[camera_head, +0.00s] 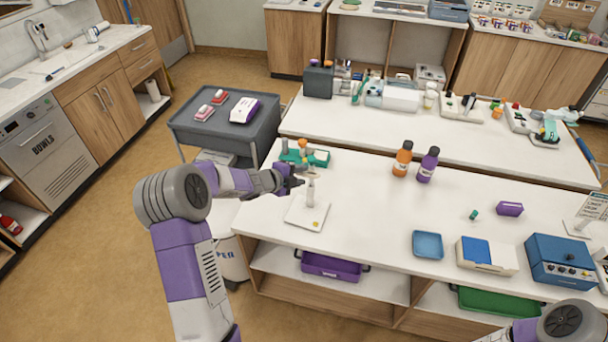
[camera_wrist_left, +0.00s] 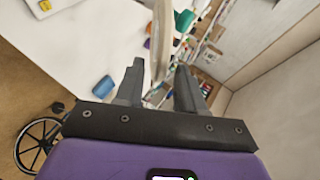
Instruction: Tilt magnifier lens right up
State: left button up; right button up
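The magnifier (camera_head: 311,187) is a pale upright post with a small head, standing on a flat white base plate (camera_head: 307,214) near the left end of the front counter. My left gripper (camera_head: 297,180) is at the upper part of the magnifier, just to its left. In the left wrist view a beige, thin, edge-on shape, seemingly the lens (camera_wrist_left: 166,40), reaches between the tips of my left gripper (camera_wrist_left: 160,75). The fingers are apart, with gaps beside the lens; contact cannot be told. The lens's exact tilt is hard to see. My right gripper is out of view.
A green instrument (camera_head: 305,156) stands just behind the magnifier. Orange (camera_head: 402,160) and purple (camera_head: 428,166) bottles are farther right. A blue tray (camera_head: 428,244) and a blue box (camera_head: 562,262) are at the right. The counter between magnifier and bottles is clear.

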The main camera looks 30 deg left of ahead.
pick_arm(q)
jog(key=shift+v, duration=2.4)
